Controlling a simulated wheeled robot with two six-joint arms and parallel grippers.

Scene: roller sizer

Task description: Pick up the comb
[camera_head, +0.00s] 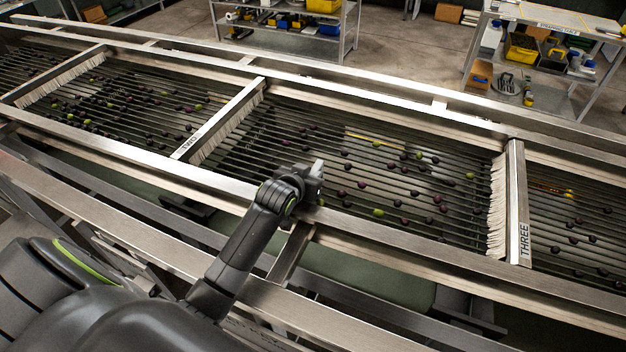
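I cannot make out a comb for certain. A thin yellow strip (372,138) lies among the rollers of the middle section, near its far side; I cannot tell what it is. My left gripper (316,178) is over the near rail of the middle section, at the edge of the rollers, below and left of the strip and apart from it. Its fingers are small and seen from behind, so I cannot tell whether they are open or hold anything. My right gripper is not in view.
Dark and green olives (378,212) lie scattered on the rollers. Bristled crossbars marked TWO (222,118) and THREE (518,205) bound the middle section. A long metal rail (140,160) runs along the near side. Shelves with tools (550,50) stand beyond the machine.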

